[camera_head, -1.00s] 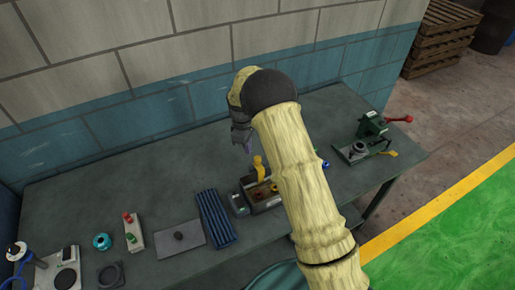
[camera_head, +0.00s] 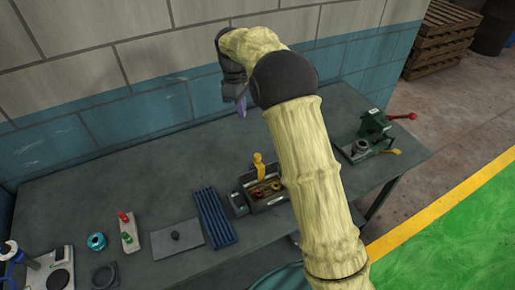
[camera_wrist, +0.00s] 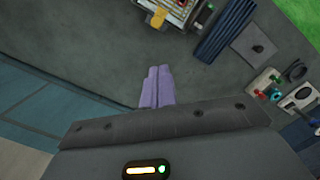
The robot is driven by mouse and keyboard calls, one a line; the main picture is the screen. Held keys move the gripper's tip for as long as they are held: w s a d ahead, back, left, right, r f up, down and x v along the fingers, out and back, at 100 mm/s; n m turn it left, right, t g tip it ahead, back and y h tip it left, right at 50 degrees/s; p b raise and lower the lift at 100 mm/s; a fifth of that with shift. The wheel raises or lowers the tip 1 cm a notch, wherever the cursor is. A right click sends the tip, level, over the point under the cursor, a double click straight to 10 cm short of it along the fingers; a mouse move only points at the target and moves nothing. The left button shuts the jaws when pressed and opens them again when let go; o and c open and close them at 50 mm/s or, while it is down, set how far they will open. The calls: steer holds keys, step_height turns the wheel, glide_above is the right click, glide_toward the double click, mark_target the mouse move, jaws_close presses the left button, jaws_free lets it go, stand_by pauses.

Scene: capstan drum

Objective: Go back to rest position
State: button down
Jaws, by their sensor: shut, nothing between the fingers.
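My gripper (camera_head: 241,106) is raised above the back of the grey bench, near the blue and white block wall. In the wrist view its two purple fingers (camera_wrist: 157,87) lie side by side, shut, with nothing between them. My arm crosses the middle of the head view and hides part of the bench behind it. The capstan drum cannot be made out with certainty.
On the bench (camera_head: 110,178) stand a box with a yellow lever (camera_head: 259,165), a blue ribbed mat (camera_head: 213,217), a grey plate (camera_head: 178,240), a red-and-green button box (camera_head: 128,232) and a green device with a red handle (camera_head: 375,124). The bench's back left is clear.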

step_height(320, 180, up, 3)
steer(key=shift+w+a+f, duration=0.1)
stand_by(0.5)
steer(key=s+d+f+m+t, duration=0.1)
steer(key=s+d+m, duration=0.3)
steer(key=s, duration=0.5)
steer(key=s+d+f+m+t, duration=0.1)
steer(key=s+d+f+m, duration=0.2)
steer(key=s+d, duration=0.3)
steer(key=s+d+f+m+t+y, duration=0.1)
steer(key=s+d+f+m, duration=0.2)
steer(key=s, duration=0.9)
steer(key=d+m, duration=0.2)
steer(key=d, duration=0.1)
steer(key=shift+s+m, duration=0.35)
steer(key=shift+m, duration=0.05)
